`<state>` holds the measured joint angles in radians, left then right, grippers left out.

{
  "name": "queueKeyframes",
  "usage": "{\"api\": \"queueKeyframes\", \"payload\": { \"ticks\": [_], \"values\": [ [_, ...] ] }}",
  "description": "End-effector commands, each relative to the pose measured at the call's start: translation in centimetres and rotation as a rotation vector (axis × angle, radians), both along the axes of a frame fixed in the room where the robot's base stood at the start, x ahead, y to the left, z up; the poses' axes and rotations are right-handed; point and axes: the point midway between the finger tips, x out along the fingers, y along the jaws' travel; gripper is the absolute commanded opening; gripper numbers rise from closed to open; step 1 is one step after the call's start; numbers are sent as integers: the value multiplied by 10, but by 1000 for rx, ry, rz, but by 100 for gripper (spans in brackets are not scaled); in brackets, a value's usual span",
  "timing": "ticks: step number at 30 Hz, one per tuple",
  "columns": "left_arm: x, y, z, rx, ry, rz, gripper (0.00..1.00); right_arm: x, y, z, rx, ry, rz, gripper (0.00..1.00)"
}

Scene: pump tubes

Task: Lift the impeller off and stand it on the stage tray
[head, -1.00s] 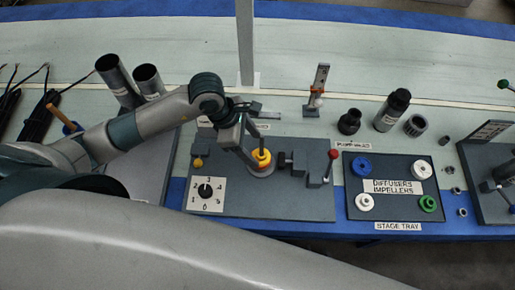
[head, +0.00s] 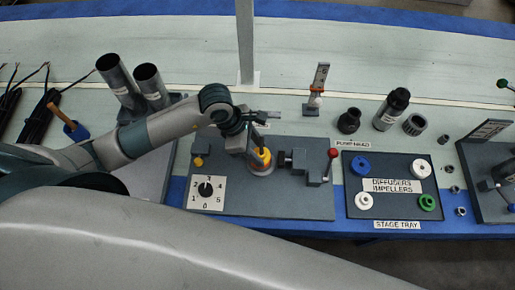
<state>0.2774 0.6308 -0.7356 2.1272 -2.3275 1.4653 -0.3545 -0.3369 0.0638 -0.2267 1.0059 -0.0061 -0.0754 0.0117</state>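A yellow ring-shaped part (head: 263,161), which looks like the impeller, sits on a round base on the grey fixture plate (head: 300,205). My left gripper (head: 258,146) points down over this part, with its fingertips at or just above it. The fingers overlap the part, so I cannot tell whether they touch or grip it. The dark stage tray (head: 395,208) is to the right. It holds a blue ring (head: 361,166), two white rings (head: 420,169) and a green ring (head: 427,202) around a label. My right gripper is not in view.
A clamp with a red-knobbed lever (head: 332,153) stands right of the yellow part. A dial card (head: 206,191) lies at the plate's front left. A grey post (head: 245,45), an upright gauge (head: 317,88) and black cylinders (head: 391,110) stand behind. The tray's middle holds the label.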

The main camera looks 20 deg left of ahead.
Motion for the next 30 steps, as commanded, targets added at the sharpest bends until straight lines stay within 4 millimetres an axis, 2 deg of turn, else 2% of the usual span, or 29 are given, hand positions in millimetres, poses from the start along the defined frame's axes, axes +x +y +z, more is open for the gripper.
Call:
{"api": "queueKeyframes", "payload": {
  "ticks": [1, 3, 30],
  "values": [
    [0, 0, 0, 0, 0, 0, 19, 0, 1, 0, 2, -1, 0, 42],
    [0, 0, 0, 0, 0, 0, 9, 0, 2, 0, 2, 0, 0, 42],
    [0, 0, 10, 0, -1, 0, 8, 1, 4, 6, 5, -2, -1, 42]
  ]
}}
